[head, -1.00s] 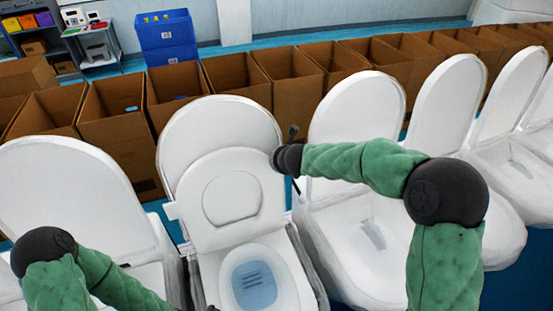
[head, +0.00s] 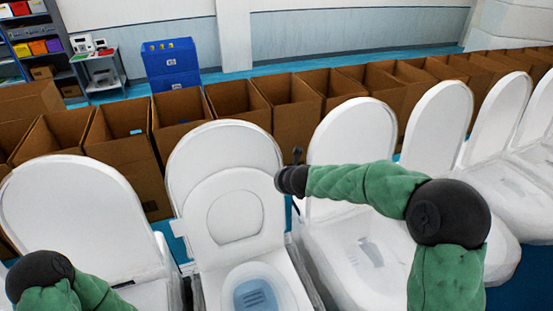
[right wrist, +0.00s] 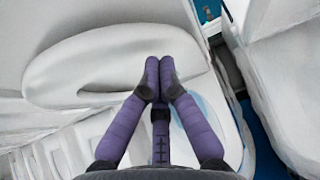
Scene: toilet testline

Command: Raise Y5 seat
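The toilet in front of me has its lid (head: 222,148) up and its seat (head: 208,205) standing raised against the lid. Its bowl (head: 285,285) is open, with blue water inside. Which toilet is Y5 is not marked in view. My right arm reaches to the right edge of the raised seat in the head view; its fingers cannot be made out there. In the right wrist view my right gripper (right wrist: 158,75) has its purple fingertips together, with nothing visible between them, in front of white toilet parts. Contact cannot be told. My left gripper is outside the head view.
More white toilets stand in a row: one to the left (head: 90,215) and several to the right, the nearest with its lid (head: 350,130) up. Open cardboard boxes (head: 237,100) line up behind them. Blue crates (head: 171,63) and shelves stand farther back.

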